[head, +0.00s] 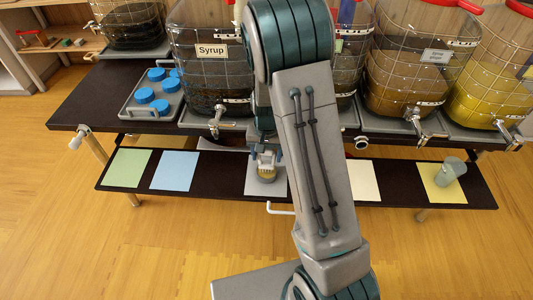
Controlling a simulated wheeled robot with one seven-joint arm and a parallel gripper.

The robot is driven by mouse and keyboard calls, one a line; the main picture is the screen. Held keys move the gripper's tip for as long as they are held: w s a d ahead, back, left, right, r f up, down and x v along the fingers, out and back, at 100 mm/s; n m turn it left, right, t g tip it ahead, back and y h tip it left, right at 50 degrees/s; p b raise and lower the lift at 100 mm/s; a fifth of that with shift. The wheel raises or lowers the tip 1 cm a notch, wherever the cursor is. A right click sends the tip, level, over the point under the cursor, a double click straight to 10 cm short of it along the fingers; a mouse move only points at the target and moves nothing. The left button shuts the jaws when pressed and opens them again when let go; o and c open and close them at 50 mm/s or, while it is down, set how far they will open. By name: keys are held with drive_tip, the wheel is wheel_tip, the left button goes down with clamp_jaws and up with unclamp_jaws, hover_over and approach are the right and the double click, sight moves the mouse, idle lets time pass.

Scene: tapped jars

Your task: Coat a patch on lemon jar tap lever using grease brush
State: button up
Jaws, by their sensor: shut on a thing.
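My gripper (265,160) is low over a pale mat on the front shelf, largely behind my arm. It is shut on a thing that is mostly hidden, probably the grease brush. A small round tan object (267,175) shows just beneath the fingers; whether it is a grease pot or part of the held thing cannot be told. No lemon label is readable. The rightmost jar (490,95) holds yellow liquid and may be the lemon jar; its metal tap (505,131) faces the front. The jar beside it (405,80) holds amber liquid, with its tap (418,122) and a label too small to read.
A jar labelled Syrup (210,85) stands left of my arm. A grey tray (133,112) of blue lids is further left. The low front shelf (220,182) carries coloured mats and, at right, a grey-green cup (447,172). My arm hides the middle.

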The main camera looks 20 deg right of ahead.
drive_tip(key=shift+f+b, duration=0.45)
drive_tip(key=shift+f, duration=0.15)
idle(1.3)
drive_tip(key=shift+r, duration=0.1)
drive_tip(key=shift+r+p, duration=2.65)
drive_tip(key=shift+r, duration=0.8)
drive_tip(key=shift+r, duration=0.1)
